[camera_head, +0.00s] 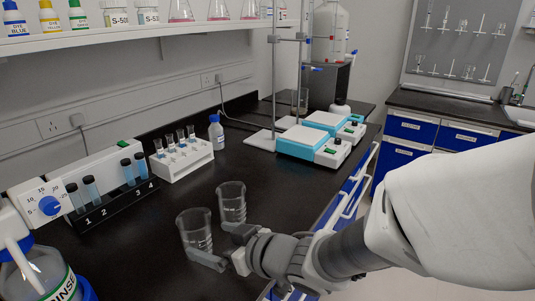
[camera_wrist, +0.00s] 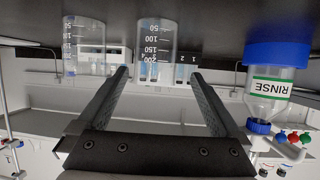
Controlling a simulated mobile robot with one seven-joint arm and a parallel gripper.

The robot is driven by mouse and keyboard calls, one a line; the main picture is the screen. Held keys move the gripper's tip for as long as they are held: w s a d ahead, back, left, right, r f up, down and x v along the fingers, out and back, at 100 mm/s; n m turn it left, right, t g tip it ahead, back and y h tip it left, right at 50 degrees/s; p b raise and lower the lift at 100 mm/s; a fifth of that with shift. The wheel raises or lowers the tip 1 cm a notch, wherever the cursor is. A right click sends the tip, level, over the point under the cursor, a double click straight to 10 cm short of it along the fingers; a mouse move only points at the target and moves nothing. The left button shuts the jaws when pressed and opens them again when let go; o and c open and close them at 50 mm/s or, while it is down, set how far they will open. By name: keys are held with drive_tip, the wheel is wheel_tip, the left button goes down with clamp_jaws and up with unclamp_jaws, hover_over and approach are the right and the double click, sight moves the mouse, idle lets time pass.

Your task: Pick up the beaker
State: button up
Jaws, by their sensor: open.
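Two clear graduated beakers stand upright on the black bench. The nearer beaker (camera_head: 195,232) is at the lower middle of the head view; the farther beaker (camera_head: 231,203) is just behind and right of it. My gripper (camera_head: 222,247) is open, low beside the nearer beaker, with its fingers pointing toward it. The wrist view is upside down. There the nearer beaker (camera_wrist: 156,40) appears between the lines of my open fingers (camera_wrist: 158,74), and the other beaker (camera_wrist: 84,45) is outside the left finger. I cannot tell whether the fingers touch the glass.
A tube rack (camera_head: 108,206) and a white vial rack (camera_head: 182,158) stand along the wall. A RINSE bottle (camera_head: 45,270) is at the lower left and also shows in the wrist view (camera_wrist: 270,85). Hotplates (camera_head: 310,143) and stands are farther back. Bench between is clear.

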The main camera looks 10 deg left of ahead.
sight(204, 237)
drive_tip(key=shift+w+a+f+p, duration=0.1)
drive_tip(key=shift+w+a+p, duration=0.2)
drive_tip(key=shift+p, duration=1.5)
drive_tip(key=x, duration=0.4)
drive_tip(key=shift+f, duration=0.3)
drive_tip(key=shift+w+b+x, duration=0.15)
drive_tip(key=shift+b+x, duration=0.1)
drive_tip(key=shift+x, duration=1.25)
drive_tip(key=shift+w+b+x, duration=0.2)
drive_tip(key=shift+b+x, duration=0.05)
drive_tip(key=shift+x, duration=1.3)
drive_tip(key=shift+d+r, duration=0.15)
drive_tip(key=shift+c, duration=0.3)
drive_tip(key=c, duration=1.2)
